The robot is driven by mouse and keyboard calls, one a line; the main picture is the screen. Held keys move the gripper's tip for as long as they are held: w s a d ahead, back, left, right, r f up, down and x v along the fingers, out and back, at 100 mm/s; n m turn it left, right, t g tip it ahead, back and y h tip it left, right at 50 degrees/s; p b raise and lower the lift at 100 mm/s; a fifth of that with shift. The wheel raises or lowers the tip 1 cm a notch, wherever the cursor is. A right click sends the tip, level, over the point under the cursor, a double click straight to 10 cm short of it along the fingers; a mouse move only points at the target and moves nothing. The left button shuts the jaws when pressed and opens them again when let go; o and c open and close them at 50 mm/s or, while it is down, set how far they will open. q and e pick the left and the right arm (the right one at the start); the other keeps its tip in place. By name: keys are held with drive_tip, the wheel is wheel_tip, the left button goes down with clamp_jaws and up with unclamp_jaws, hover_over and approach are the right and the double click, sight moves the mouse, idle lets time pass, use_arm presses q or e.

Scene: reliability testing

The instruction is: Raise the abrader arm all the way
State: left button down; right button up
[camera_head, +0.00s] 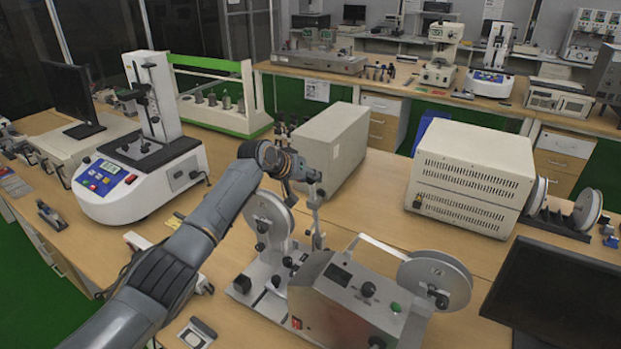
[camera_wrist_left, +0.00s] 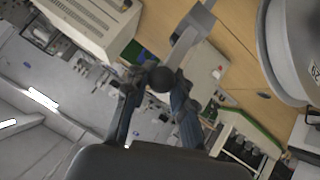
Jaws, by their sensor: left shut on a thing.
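The abrader stands on the wooden table at lower centre of the head view, with a grey control box (camera_head: 350,300) and two pale wheels, one on the left (camera_head: 270,222) and one on the right (camera_head: 435,280). My left gripper (camera_head: 310,175) reaches in from the lower left, above the left wheel. In the left wrist view, the left gripper (camera_wrist_left: 160,82) is shut on a round dark knob (camera_wrist_left: 163,77) at the end of the silver abrader arm (camera_wrist_left: 190,38). In the head view a slim metal upright (camera_head: 316,215) shows below the gripper, and the knob is mostly hidden. My right gripper is not in view.
A beige box (camera_head: 335,145) stands just behind the gripper, and a larger vented cabinet (camera_head: 475,175) stands to its right. A white tester (camera_head: 140,170) is on the left. A black monitor (camera_head: 560,295) is at lower right. Bare tabletop (camera_head: 375,205) lies between the boxes.

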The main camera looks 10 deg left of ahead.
use_arm(q)
drive_tip(key=shift+s+d+f, duration=0.1)
drive_tip(key=shift+d+f, duration=0.05)
drive_tip(key=shift+f, duration=0.05)
drive_tip(key=c, duration=1.3)
unclamp_jaws()
drive_tip(key=shift+o, duration=0.8)
drive_tip(key=shift+w+d, duration=0.1)
drive_tip(key=shift+w, duration=0.15)
drive_tip(key=shift+v, duration=0.85)
drive_tip(key=v, duration=1)
drive_tip(key=shift+s, duration=0.15)
